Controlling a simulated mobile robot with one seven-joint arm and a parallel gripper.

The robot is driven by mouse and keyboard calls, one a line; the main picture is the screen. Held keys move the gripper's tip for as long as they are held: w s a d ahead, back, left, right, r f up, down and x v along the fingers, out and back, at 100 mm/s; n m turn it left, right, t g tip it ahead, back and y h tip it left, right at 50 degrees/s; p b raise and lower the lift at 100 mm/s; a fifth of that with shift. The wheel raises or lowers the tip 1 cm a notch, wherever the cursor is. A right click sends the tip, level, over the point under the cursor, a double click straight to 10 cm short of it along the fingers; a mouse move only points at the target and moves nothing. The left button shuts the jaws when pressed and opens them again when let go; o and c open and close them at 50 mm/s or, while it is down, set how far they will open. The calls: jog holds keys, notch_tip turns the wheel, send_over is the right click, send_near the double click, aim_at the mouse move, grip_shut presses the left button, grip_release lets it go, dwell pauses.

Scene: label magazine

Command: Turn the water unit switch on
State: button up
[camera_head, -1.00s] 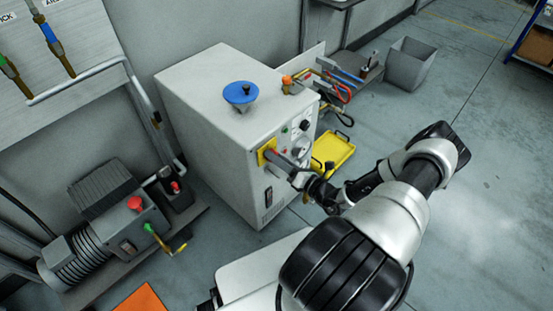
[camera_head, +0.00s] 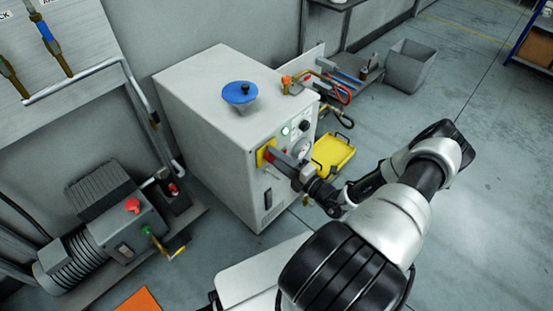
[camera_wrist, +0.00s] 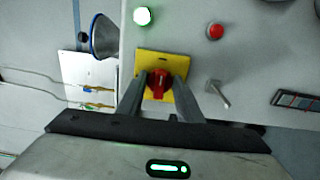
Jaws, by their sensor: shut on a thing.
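The white cabinet (camera_head: 205,105) of the water unit stands on the floor, with a red rotary switch knob (camera_wrist: 158,86) on a yellow square plate (camera_wrist: 148,62) on its front panel. The plate also shows in the head view (camera_head: 262,153). My gripper (camera_head: 277,156) reaches the panel from the right. In the wrist view its two fingers (camera_wrist: 160,80) are on either side of the red knob, shut on it. A round lamp (camera_wrist: 142,16) above the plate glows pale green. The fingers hide most of the knob in the head view.
A blue funnel (camera_head: 240,92) is on the cabinet top. A yellow tray (camera_head: 338,150) lies right of the cabinet. A pump (camera_head: 115,215) stands left. Floor at right is clear.

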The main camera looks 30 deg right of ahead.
dwell(0.4)
jog(key=o, duration=1)
jog(key=p+v, duration=0.1)
jog(key=v, duration=1.6)
jog(key=shift+s+d, duration=0.1)
jog(key=shift+s, duration=0.15)
